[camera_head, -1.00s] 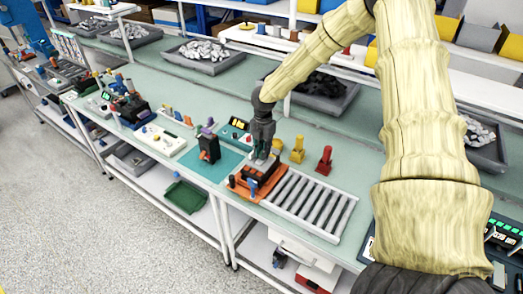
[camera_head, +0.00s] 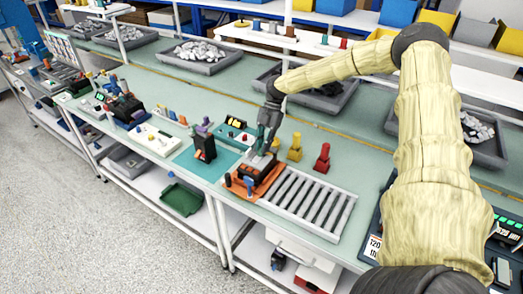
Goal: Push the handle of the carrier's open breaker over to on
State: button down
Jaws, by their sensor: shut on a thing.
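The orange carrier (camera_head: 239,188) sits on the bench at the left end of a grey roller track. A dark breaker with a pale top (camera_head: 261,165) stands on it. My gripper (camera_head: 263,151) comes down from above and reaches the top of the breaker. Its hand leans, with the wrist to the upper right of the fingertips. The jaws are closed at the breaker's handle, which is too small and covered to make out. Which way the handle lies cannot be told.
The roller track (camera_head: 308,205) runs right of the carrier. A yellow piece (camera_head: 295,148) and a red piece (camera_head: 322,159) stand behind it. A black device (camera_head: 204,147) stands left on a teal mat (camera_head: 187,158). A small panel (camera_head: 236,123) is behind.

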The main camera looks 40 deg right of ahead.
jog(key=shift+w+d+f+g+y+b, duration=0.15)
jog(key=shift+d+f+g+y+b, duration=0.25)
jog(key=shift+y+b, duration=0.6)
jog(key=c, duration=1.7)
grip_release()
jog(key=shift+d+r, duration=0.1)
jog(key=shift+r, duration=0.05)
jog(key=shift+v, duration=3.65)
